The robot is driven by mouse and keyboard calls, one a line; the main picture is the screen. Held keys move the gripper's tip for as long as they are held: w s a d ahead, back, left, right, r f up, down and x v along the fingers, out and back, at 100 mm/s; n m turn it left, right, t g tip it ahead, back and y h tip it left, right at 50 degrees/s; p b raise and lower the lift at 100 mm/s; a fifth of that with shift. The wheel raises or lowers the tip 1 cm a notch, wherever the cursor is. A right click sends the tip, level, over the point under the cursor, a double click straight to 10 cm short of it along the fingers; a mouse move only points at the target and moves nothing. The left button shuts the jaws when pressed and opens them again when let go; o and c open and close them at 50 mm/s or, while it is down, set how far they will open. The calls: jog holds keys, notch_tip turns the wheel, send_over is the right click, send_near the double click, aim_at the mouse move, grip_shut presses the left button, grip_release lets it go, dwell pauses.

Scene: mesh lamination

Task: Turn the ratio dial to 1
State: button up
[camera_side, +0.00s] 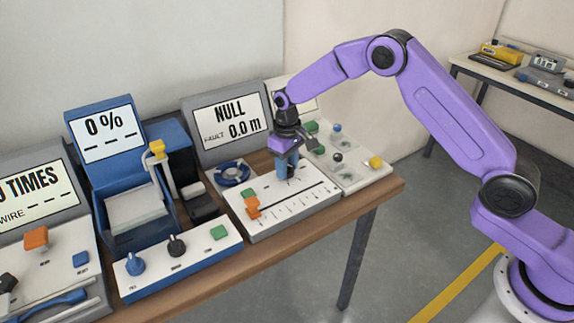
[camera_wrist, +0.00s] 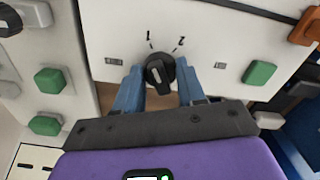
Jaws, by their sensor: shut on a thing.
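The ratio dial (camera_wrist: 160,70) is a round black knob with a pale pointer mark, on a white panel (camera_wrist: 110,20). The marks 1 and 2 are printed beyond it in the wrist view, 1 to the left and 2 to the right. The pale mark leans slightly left, toward the 1 side; its exact setting is hard to tell. My gripper (camera_wrist: 160,92) has its blue fingers on either side of the dial, shut on it. In the side view my gripper (camera_side: 288,165) points down at the white panel and mostly hides the dial.
A screen (camera_side: 230,115) behind reads NULL, FAULT 0.0 m. An orange slider (camera_side: 252,208) and a green button (camera_side: 250,195) sit on the panel's left. A panel with a yellow knob (camera_side: 375,162) lies to the right. A blue machine (camera_side: 110,180) stands left.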

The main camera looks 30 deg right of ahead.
jog(key=shift+n, duration=0.4)
jog(key=o, duration=1.1)
jog(key=shift+c, duration=0.2)
notch_tip(320, 180, up, 18)
jog(key=shift+f, duration=0.25)
